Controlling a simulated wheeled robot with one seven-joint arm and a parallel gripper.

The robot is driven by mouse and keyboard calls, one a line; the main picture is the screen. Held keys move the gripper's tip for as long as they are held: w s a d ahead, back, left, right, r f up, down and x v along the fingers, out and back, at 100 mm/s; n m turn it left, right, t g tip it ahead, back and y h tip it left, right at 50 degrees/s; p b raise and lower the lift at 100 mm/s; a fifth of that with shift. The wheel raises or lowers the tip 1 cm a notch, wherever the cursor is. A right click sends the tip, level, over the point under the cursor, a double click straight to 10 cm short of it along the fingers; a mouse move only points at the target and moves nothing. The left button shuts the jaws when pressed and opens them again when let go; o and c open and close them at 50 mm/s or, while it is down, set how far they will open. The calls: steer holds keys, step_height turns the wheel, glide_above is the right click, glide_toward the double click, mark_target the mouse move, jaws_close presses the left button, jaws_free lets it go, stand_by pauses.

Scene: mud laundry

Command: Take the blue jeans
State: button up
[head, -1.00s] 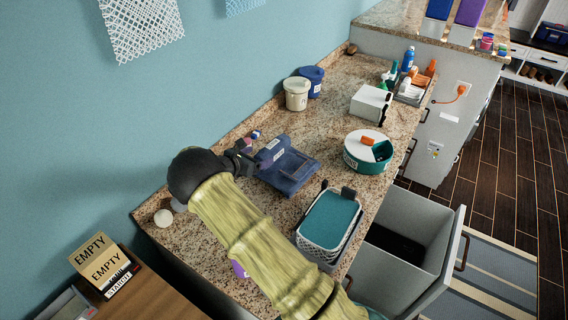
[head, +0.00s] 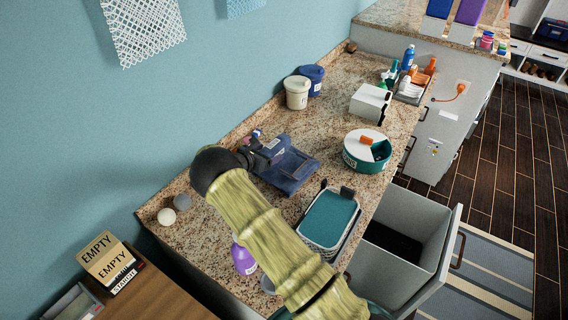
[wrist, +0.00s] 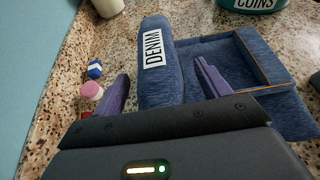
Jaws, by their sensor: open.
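The blue jeans (head: 290,172) lie folded on the granite counter, with a rolled part bearing a white "DENIM" label; they also show in the wrist view (wrist: 210,62). My gripper (head: 258,150) is at the near left end of the jeans. In the wrist view my gripper (wrist: 160,85) is open, its two fingers apart on either side of the rolled part's near end. Nothing is held. Whether the fingers touch the cloth is not clear.
A basket with a teal top (head: 328,218) and a round teal "COINS" container (head: 366,152) stand nearby. White (head: 297,92) and blue (head: 312,78) tubs stand behind. An open drawer (head: 410,240) juts out in front.

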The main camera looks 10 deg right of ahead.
jaws_close()
steer(key=shift+w+r, duration=0.1)
stand_by(0.3)
step_height(320, 180, up, 10)
steer(key=b, duration=0.3)
steer(key=shift+r, duration=0.1)
stand_by(0.6)
